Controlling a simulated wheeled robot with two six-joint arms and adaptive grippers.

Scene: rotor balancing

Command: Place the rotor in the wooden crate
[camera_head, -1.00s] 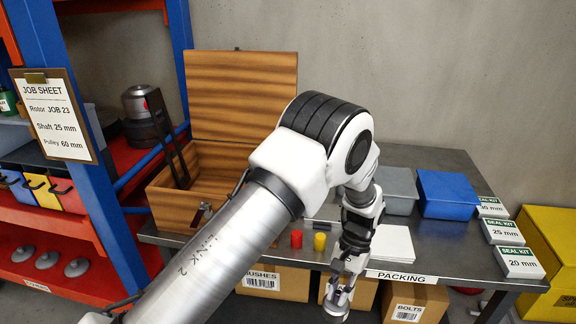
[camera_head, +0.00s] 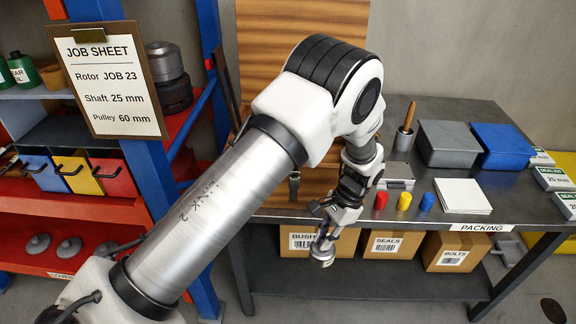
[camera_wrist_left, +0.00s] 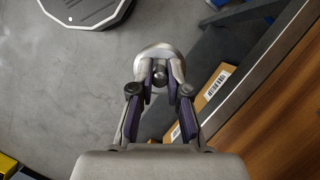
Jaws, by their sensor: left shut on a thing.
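My left gripper (camera_head: 324,236) is shut on a round grey metal piece (camera_head: 322,259), held in front of the table edge and clear of the crate. In the left wrist view the gripper (camera_wrist_left: 160,78) has its fingers on the central stub of this piece (camera_wrist_left: 152,53). I cannot tell for sure that it is the rotor. The wooden crate stands on the table with its lid (camera_head: 262,62) raised. My arm hides much of the crate body (camera_head: 318,183), and its inside does not show. My right gripper is not in view.
A job sheet (camera_head: 108,85) hangs on the blue rack at left. Red, yellow and blue small cylinders (camera_head: 404,202) stand on the table (camera_head: 480,195) beside white sheets (camera_head: 462,196). Cardboard boxes (camera_head: 384,244) sit on the lower shelf. Several grey discs (camera_head: 69,247) lie on the red shelf.

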